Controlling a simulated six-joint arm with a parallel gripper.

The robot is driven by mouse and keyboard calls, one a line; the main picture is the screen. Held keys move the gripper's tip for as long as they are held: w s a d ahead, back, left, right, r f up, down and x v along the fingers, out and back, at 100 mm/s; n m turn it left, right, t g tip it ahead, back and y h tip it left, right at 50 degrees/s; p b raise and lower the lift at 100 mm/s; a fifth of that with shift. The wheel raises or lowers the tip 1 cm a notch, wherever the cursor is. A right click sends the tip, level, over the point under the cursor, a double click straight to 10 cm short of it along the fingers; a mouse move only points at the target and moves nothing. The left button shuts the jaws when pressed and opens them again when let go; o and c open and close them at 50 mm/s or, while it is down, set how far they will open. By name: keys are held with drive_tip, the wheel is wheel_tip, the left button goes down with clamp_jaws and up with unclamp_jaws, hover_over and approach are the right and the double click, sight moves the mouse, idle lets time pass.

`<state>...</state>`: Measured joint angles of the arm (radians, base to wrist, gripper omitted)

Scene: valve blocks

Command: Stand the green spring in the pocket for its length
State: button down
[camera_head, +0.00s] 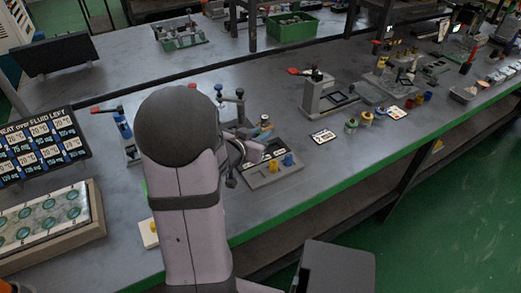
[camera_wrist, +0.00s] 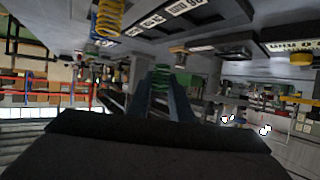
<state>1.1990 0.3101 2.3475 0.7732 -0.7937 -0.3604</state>
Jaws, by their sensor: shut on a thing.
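In the wrist view my gripper (camera_wrist: 161,92) is shut on the green spring (camera_wrist: 160,77), which shows between the two dark fingertips. In the head view my arm hides most of the gripper, and I cannot make out the green spring there. A grey block (camera_head: 262,180) with white labels lies just right of my arm. A yellow spring (camera_head: 273,166) and a blue spring (camera_head: 288,160) stand in it. The yellow spring also shows at the top of the wrist view (camera_wrist: 108,17), left of white labels. I cannot tell which pocket is empty or the gap to the block.
A grey fixture with a red handle (camera_head: 318,92) stands to the right. Several small coloured parts and a white card (camera_head: 322,137) lie near it. A dark sign (camera_head: 45,148) and a tray of round teal pieces (camera_head: 45,217) are at left. A green bin (camera_head: 292,27) stands behind.

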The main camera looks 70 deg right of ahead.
drive_tip(key=shift+f+b, duration=0.35)
drive_tip(key=shift+f, duration=2.4)
drive_tip(key=shift+f, duration=0.1)
drive_tip(key=shift+f, duration=0.15)
drive_tip(key=c, duration=1.6)
unclamp_jaws()
drive_tip(key=shift+r, duration=0.2)
